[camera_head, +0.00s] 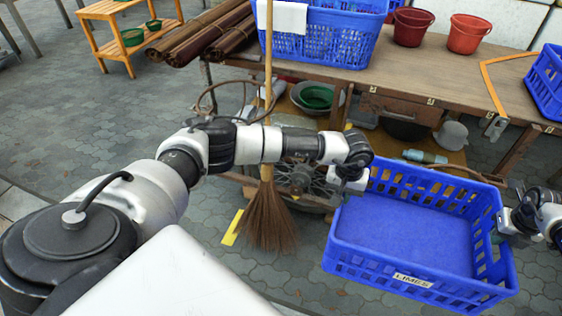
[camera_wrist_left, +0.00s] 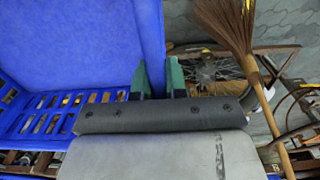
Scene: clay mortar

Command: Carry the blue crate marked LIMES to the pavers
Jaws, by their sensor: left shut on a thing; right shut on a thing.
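The blue crate (camera_head: 408,283) with the LIMES label on its near wall is in front of the table, upright and empty. My left gripper (camera_head: 349,184) is shut on its left wall; in the left wrist view the green fingertips (camera_wrist_left: 159,80) sit on either side of the crate's wall (camera_wrist_left: 150,35). My right gripper (camera_head: 506,222) is shut on the right wall, partly cut off by the picture's right edge. The crate's underside is hidden, so its height above the ground is unclear. The grey pavers (camera_head: 95,110) cover the ground at the left.
A broom (camera_head: 266,215) stands left of the crate. An orange shelf (camera_head: 110,45) is at the far left. Open paving lies at the left.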

